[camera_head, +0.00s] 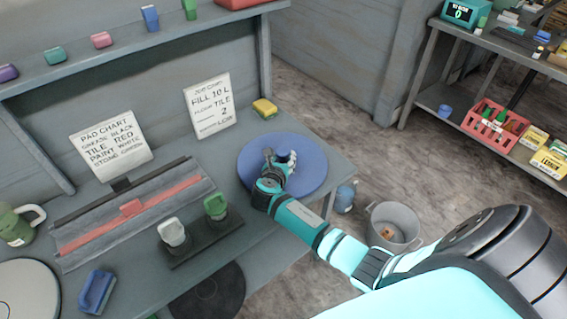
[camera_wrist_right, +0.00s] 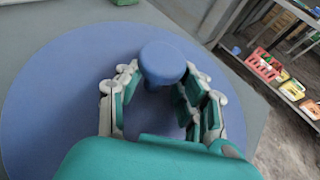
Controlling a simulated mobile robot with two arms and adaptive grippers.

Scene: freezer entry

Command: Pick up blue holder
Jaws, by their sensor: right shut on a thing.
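The blue holder is a round blue disc (camera_head: 310,177) with a knob at its centre, at the right end of the grey workbench. In the right wrist view the disc (camera_wrist_right: 45,90) fills much of the picture, and its rounded knob (camera_wrist_right: 163,62) stands between my fingers. My right gripper (camera_head: 280,165) is over the middle of the disc, shut on the knob, which it hides in the head view. The wrist view also shows the gripper (camera_wrist_right: 160,95) with fingers on both sides of the knob. I cannot tell whether the disc touches the bench. My left gripper is out of view.
A yellow sponge (camera_head: 264,108) lies behind the disc. A dark stand with a white and a green handle (camera_head: 215,207) is to its left. A blue-handled tool (camera_head: 97,290) lies front left. A grey bucket (camera_head: 393,226) and blue bottle (camera_head: 345,197) stand right of the bench.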

